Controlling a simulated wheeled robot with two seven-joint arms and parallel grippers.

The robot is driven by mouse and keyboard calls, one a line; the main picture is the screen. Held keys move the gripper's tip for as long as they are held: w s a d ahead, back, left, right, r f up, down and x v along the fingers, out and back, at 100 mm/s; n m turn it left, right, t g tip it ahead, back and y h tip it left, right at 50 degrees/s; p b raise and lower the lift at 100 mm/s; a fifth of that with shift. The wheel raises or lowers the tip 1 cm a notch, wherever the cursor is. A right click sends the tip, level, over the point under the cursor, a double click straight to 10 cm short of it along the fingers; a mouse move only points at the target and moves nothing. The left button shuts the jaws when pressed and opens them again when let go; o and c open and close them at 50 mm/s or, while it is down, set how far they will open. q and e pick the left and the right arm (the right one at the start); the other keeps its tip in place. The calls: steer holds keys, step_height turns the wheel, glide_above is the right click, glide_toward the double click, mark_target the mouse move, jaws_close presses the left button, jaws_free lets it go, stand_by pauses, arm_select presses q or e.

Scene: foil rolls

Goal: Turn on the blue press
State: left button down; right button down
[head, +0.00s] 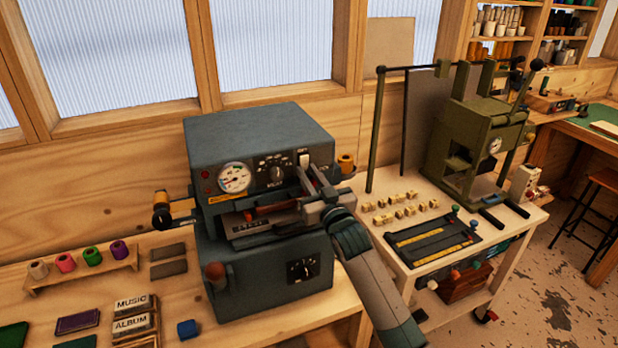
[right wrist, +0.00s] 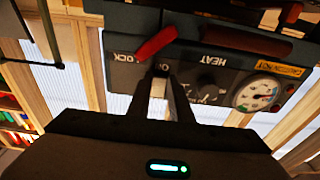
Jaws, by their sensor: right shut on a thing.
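The blue press (head: 258,140) stands on the wooden bench, with a gauge (head: 235,177), a dark HEAT knob (head: 277,174) and a white switch (head: 304,159) on its front panel. My right gripper (head: 308,174) reaches up to the panel from the lower right. In the right wrist view, where the panel appears upside down, the right gripper (right wrist: 166,88) has its fingers around the white switch (right wrist: 158,88), shut on it. Whether the switch is flipped cannot be told. My left gripper is not in view.
A red handle (right wrist: 157,43) is close to the fingers in the right wrist view. Foil rolls (head: 92,256) stand on a rack at the left. A green press (head: 480,140) stands on a side table at the right. A blue cube (head: 188,329) lies on the bench.

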steer(key=c, duration=1.6)
jaws_free()
steer(key=shift+s, duration=0.1)
steer(key=shift+b+v, duration=0.45)
steer(key=shift+v, duration=0.5)
steer(key=shift+b+v, duration=2.6)
steer(key=shift+v, duration=5.1)
steer(key=shift+f, duration=0.1)
